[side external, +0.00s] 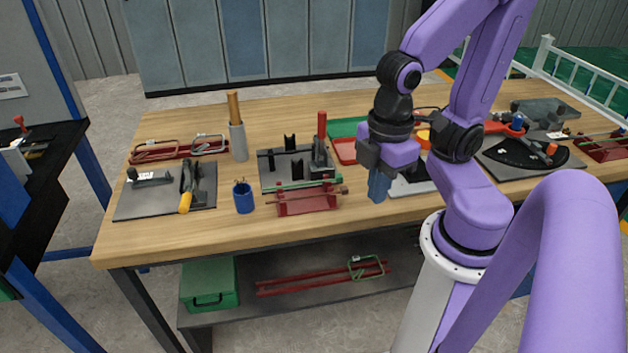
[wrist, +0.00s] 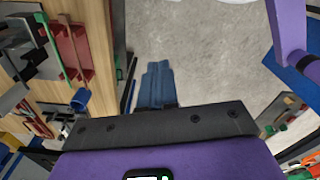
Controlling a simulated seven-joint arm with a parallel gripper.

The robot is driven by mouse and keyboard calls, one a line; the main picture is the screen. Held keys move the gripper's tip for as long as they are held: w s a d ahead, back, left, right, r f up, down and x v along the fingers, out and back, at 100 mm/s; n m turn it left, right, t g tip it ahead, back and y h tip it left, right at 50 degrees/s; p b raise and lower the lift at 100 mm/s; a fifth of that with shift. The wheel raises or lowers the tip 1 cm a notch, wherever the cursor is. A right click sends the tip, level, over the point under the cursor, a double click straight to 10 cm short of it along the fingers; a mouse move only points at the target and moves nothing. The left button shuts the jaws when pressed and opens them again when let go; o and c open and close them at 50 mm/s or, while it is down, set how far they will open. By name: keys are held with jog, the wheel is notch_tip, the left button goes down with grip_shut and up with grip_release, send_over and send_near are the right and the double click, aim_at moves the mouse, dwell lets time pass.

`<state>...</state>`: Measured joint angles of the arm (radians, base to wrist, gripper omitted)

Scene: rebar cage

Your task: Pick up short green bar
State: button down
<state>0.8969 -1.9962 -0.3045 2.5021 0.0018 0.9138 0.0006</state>
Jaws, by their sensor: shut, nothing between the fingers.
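A short green bar (side external: 306,184) lies across the top of a red rack (side external: 308,204) near the front edge of the workbench. A reddish-brown bar (side external: 325,191) lies just in front of it on the same rack. In the wrist view the green bar (wrist: 53,45) and the red rack (wrist: 76,55) show at the upper left. My gripper (side external: 376,196) is to the right of the rack, apart from it, with its blue fingers pointing down, shut and empty. In the wrist view the fingers (wrist: 155,80) show against the grey floor.
A blue cup (side external: 244,198) stands left of the rack. A dark fixture plate (side external: 268,177) with black brackets and an upright red-handled tool (side external: 322,130) is behind it. A grey plate (side external: 135,203) with clamps lies at the far left. Bare wood (side external: 250,226) runs along the front.

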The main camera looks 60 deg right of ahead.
jog(key=c, duration=1.2)
grip_release()
jog(key=shift+o, duration=0.2)
jog(key=w+d+r+m, duration=0.15)
jog(key=w+d, duration=0.25)
jog(key=w, duration=0.8)
jog(key=w+d+r+m, duration=0.15)
jog(key=w+d, duration=0.35)
jog(key=w, duration=0.7)
jog(key=shift+m, duration=0.3)
notch_tip(320, 180, down, 11)
jog(key=shift+a, duration=0.1)
jog(key=shift+w+f, duration=0.15)
jog(key=shift+f, duration=1.5)
jog(key=shift+w+f, duration=0.15)
jog(key=shift+f, duration=1.5)
